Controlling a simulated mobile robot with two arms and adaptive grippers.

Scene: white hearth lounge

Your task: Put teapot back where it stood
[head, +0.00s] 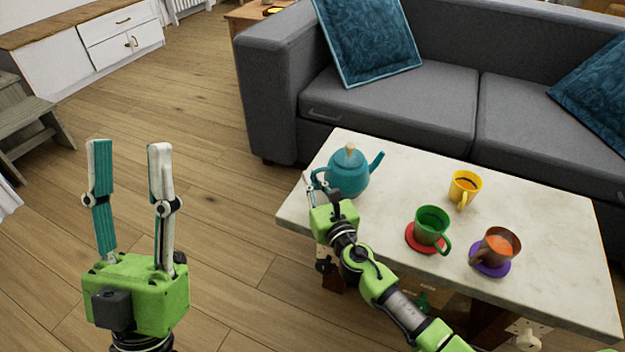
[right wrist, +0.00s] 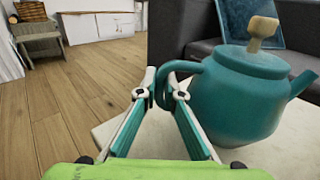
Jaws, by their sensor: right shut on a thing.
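The teal teapot (head: 349,174) with a pale wooden knob is at the left end of the white table. Its spout points right and its handle points left. In the right wrist view the teapot (right wrist: 240,98) fills the right side. My right gripper (head: 309,186) is shut on the teapot's handle; its fingertips (right wrist: 163,82) meet around the handle. The teapot looks upright; I cannot tell whether its base touches the table. My left gripper (head: 129,146) is open and empty, pointing up over the floor left of the table.
On the white table (head: 540,216) stand a green mug (head: 431,224) on a red coaster, an orange-brown mug (head: 499,245) on a purple coaster and a yellow mug (head: 465,186). A grey sofa (head: 400,108) stands behind. The tabletop between teapot and mugs is clear.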

